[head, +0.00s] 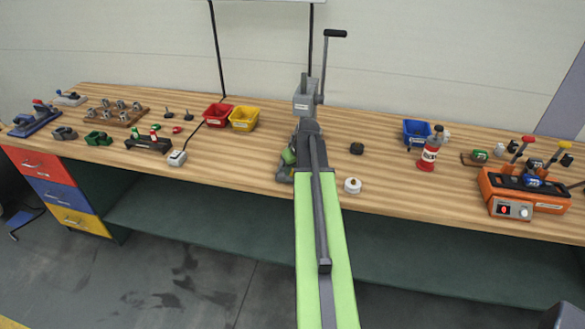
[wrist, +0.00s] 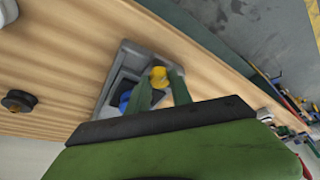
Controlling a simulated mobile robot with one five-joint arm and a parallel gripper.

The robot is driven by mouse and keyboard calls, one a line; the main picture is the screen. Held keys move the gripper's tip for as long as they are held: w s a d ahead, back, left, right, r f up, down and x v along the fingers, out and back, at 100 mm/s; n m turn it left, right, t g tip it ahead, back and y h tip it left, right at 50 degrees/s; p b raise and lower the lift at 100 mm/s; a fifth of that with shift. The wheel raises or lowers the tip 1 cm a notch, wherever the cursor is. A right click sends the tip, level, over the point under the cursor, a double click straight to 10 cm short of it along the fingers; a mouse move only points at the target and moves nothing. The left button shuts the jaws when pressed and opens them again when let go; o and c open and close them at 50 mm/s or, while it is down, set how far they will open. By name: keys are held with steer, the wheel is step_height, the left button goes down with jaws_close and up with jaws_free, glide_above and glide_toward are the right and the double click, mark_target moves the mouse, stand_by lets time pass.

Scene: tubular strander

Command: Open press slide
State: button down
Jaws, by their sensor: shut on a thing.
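The press shows in the head view as an upright grey unit (head: 305,101) with a crank lever and black handle at the back of the bench; my arm hides its lower part. In the wrist view a grey fixture (wrist: 107,97) lies on the wood, with a dark recess and a blue part (wrist: 125,98). A yellow knob (wrist: 158,74) sits on it, between the tips of my gripper (wrist: 161,80). My green fingers are shut on this knob. I cannot tell how far the slide stands open. In the head view my arm mostly hides the gripper.
A white round piece (head: 352,186) and a small black piece (head: 357,148) stand right of my arm. Red (head: 217,115) and yellow bins (head: 244,119) are at left. The bench's front edge runs below.

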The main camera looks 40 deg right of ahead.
steer(key=c, duration=1.1)
jaws_free()
steer(key=shift+c, duration=0.2)
steer(key=p+v, duration=1.6)
steer(key=v, duration=0.1)
steer(key=shift+s, duration=0.2)
steer(key=shift+r, duration=0.1)
